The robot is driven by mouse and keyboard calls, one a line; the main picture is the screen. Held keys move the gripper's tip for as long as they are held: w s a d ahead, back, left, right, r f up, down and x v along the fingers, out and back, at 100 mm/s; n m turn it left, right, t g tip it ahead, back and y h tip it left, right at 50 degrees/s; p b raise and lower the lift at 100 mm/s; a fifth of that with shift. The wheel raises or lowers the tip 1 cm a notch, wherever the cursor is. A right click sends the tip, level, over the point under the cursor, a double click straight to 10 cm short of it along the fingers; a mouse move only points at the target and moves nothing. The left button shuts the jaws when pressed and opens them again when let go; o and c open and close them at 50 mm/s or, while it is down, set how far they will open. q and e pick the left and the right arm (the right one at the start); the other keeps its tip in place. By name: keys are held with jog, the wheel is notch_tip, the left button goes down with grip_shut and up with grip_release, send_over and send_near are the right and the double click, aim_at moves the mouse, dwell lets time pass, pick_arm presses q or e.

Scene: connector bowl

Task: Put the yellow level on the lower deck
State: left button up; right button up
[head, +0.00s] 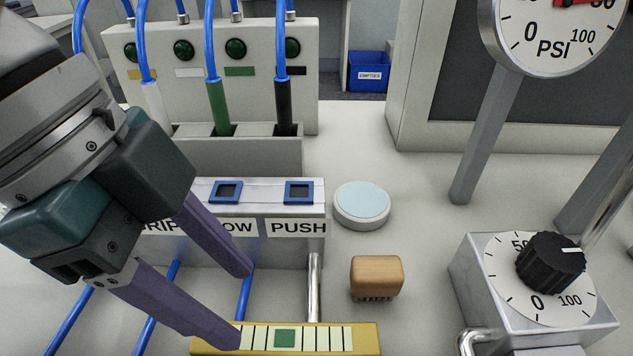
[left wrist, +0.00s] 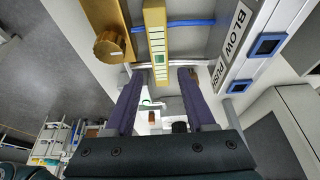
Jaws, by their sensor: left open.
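The yellow level (head: 365,340) lies across the bottom edge of the head view, a yellow bar with a pale lined face and a green square. In the left wrist view the level (left wrist: 154,35) runs down from the top, its near end between the fingertips. My left gripper (head: 240,308) is open, its purple fingers spread; the near fingertip overlaps the level's left part in the head view. In the left wrist view the gripper (left wrist: 162,75) shows a gap on both sides of the level. I cannot tell which surface is the lower deck. My right gripper is out of view.
A panel labelled BLOW and PUSH (head: 298,228) stands behind the level, with blue hoses and a metal post (head: 314,285) close by. A wooden brush (head: 376,274), a round pale-blue-topped disc (head: 362,204) and a dial box (head: 470,270) stand right. Bench between disc and gauge post is clear.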

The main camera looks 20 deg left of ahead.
aim_at(285, 338)
pick_arm(q)
jog(key=x, duration=0.2)
jog(key=b+x, duration=0.1)
jog(key=x, duration=0.1)
jog(key=shift+s+d+f, duration=0.1)
jog(key=shift+s+f, duration=0.05)
jog(key=shift+f, duration=0.05)
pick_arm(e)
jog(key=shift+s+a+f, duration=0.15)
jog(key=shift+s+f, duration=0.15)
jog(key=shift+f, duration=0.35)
pick_arm(q)
jog(key=b+x, duration=0.1)
jog(key=x, duration=0.4)
jog(key=shift+d+f, duration=0.15)
jog(key=shift+d, duration=0.1)
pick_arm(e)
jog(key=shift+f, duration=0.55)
pick_arm(q)
grip_shut()
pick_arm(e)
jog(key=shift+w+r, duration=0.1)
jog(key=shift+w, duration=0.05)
